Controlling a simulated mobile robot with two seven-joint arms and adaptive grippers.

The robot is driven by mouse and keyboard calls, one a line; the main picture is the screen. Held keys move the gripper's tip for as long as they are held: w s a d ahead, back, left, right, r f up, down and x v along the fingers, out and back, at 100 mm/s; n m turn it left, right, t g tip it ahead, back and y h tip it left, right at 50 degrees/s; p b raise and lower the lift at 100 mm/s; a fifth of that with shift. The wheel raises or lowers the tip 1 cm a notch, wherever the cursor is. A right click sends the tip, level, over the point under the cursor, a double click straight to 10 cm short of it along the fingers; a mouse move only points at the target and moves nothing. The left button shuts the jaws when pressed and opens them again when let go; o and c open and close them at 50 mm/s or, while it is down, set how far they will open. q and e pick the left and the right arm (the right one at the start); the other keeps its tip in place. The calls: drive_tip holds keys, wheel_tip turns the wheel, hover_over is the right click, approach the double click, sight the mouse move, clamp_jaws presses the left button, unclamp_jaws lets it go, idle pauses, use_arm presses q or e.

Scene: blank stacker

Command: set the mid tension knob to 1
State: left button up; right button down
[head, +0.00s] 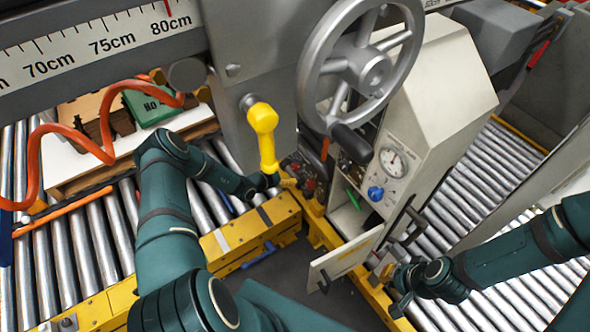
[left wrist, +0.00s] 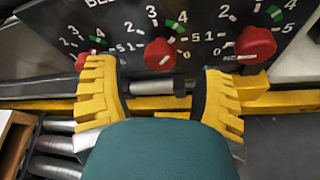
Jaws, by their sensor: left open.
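In the left wrist view a red middle knob (left wrist: 160,54) sits on a dark panel (left wrist: 100,20) with a white numbered scale and a green band near 3 to 4. A small pale mark shows low on its face; its exact setting is hard to read. My left gripper (left wrist: 160,90) is open, its yellow fingers apart on either side below the knob, with nothing between them touching it. In the head view the left gripper (head: 287,182) is at the small red knobs (head: 308,186) by the yellow rail. My right gripper (head: 398,290) is beside the open panel door; its fingers are unclear.
Red knobs flank it at left (left wrist: 88,59) and right (left wrist: 255,44), close to my fingers. A grey cylinder (left wrist: 160,87) and yellow rail lie behind the fingers. In the head view, a yellow handle (head: 264,130) hangs above my left wrist and a handwheel (head: 360,68) stands upper right.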

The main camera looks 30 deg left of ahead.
sight(293, 168)
use_arm(q)
drive_tip(key=shift+b+x, duration=0.55)
drive_tip(key=shift+x, duration=1.75)
drive_tip(key=shift+r, duration=0.1)
clamp_jaws()
